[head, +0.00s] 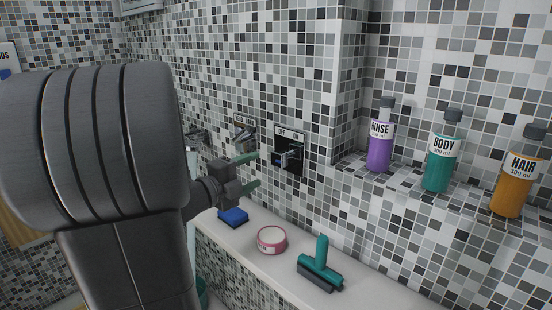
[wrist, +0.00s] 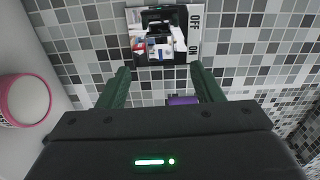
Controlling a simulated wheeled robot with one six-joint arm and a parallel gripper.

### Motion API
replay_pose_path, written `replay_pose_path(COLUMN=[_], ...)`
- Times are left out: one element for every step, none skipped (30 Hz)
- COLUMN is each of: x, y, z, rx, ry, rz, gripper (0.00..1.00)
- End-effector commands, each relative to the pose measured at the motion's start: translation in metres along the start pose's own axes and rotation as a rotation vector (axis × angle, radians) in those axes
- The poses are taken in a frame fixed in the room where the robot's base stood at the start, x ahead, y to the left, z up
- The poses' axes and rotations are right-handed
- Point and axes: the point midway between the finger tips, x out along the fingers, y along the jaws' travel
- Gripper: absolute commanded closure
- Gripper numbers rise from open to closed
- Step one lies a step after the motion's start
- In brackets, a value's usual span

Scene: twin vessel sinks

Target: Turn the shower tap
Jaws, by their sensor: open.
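A tap with a dark square plate and a chrome lever (head: 290,157) is on the mosaic wall, under a label reading OFF. In the wrist view the shiny tap plate (wrist: 160,45) shows with OFF and ON labels beside it. I cannot read from these labels whether it is the shower one. My gripper (head: 256,171) is open and empty, with green fingers, to the left of this tap in the head view. In the wrist view the gripper (wrist: 160,70) has its fingertips apart, one either side of the plate's lower part, with a gap to the lever.
A second labelled tap (head: 243,137) is farther along the wall. Below are a blue sponge (head: 233,217), a pink-rimmed tin (head: 271,240) and a green squeegee (head: 321,264) on a white ledge. Purple (head: 380,145), teal (head: 441,160) and orange (head: 515,182) bottles stand on the right shelf.

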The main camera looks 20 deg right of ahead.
Motion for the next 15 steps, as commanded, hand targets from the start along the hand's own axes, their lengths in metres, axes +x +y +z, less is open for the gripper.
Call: replay_pose_path(x=[0.011,0.017,0.024,0.030,0.037,0.045,0.051,0.057,0.064,0.070,0.075,0.081,0.085,0.089,0.093], y=[0.000,-0.001,0.000,0.000,0.000,-0.001,0.000,0.000,-0.001,-0.001,0.000,0.000,0.000,-0.001,-0.001], z=[-0.001,-0.001,-0.001,-0.001,-0.001,-0.001,-0.001,-0.001,-0.001,-0.001,0.000,-0.001,-0.001,0.000,0.000], rx=[-0.002,-0.001,-0.001,-0.002,-0.003,-0.002,-0.002,-0.002,-0.002,-0.001,-0.001,-0.002,-0.002,-0.002,-0.002], ry=[0.004,0.004,0.004,0.004,0.004,0.003,0.004,0.003,0.003,0.002,0.001,0.002,0.001,-0.001,-0.001], rz=[0.000,0.000,0.001,0.000,0.000,0.000,0.000,0.000,0.000,-0.001,0.000,0.000,0.000,-0.001,-0.001], gripper=[0.40,0.40,0.40,0.40,0.40,0.40,0.40,0.40,0.40,0.40,0.40,0.40,0.40,0.40,0.40])
